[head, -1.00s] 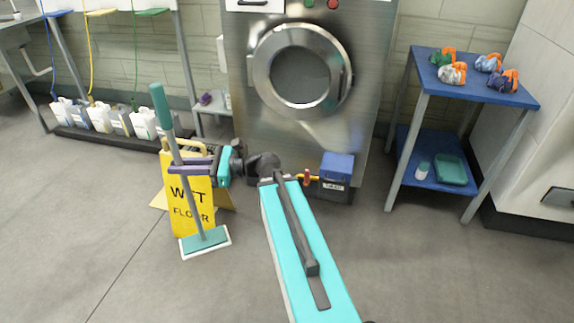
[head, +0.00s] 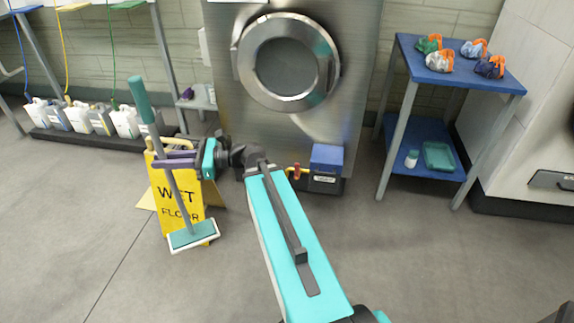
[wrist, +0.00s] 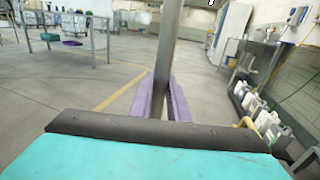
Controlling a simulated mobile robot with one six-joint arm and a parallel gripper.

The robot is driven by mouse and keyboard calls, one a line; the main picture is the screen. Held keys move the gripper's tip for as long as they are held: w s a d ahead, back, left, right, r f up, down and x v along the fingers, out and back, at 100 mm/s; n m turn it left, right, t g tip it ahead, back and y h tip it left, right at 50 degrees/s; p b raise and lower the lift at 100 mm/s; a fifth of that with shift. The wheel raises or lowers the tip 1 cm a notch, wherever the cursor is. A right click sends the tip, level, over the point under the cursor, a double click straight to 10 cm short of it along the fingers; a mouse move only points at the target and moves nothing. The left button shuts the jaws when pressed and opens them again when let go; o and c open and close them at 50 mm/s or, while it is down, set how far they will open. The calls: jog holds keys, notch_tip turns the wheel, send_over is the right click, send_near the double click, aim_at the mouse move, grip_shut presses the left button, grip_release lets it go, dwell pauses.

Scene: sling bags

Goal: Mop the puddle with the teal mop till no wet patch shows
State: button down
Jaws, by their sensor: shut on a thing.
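The teal mop (head: 155,130) has a teal grip at the top, a grey pole and a flat teal head with a white edge (head: 194,235). My gripper (head: 170,159) has its purple fingers shut on the pole, below the teal grip. The mop leans, its top to the left, in front of the yellow sign. I cannot tell whether its head touches the floor. In the wrist view the pole (wrist: 167,45) stands between my purple fingers (wrist: 160,98); the mop head is out of sight there. I cannot make out a puddle in either view.
A yellow wet-floor sign (head: 172,203) stands right behind the mop. A steel washer (head: 225,70), a blue-lidded box (head: 327,158) and a blue shelf table (head: 440,82) stand behind. Jugs (head: 80,118) line the back left. The grey floor at front left is clear.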

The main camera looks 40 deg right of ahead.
jog(key=w+d+f+m+t+h+b, duration=0.25)
jog(key=d+f+b, duration=0.45)
jog(key=d, duration=0.5)
jog(key=w+d+f+m+t+h+b, duration=0.25)
jog(key=d+f+b, duration=0.25)
jog(key=d+f, duration=0.6)
jog(key=s+d+f+m+h+b, duration=0.1)
jog(key=d+f+b, duration=0.3)
jog(key=d, duration=0.8)
jog(key=s+d+f+m+t+h+b, duration=0.1)
jog(key=s+d+f+h+b, duration=0.1)
jog(key=d+f, duration=0.5)
jog(key=shift+s+d+f+t+h+b, duration=0.4)
jog(key=shift+d+b, duration=0.8)
jog(key=shift+d, duration=1.4)
jog(key=shift+w+f, duration=0.1)
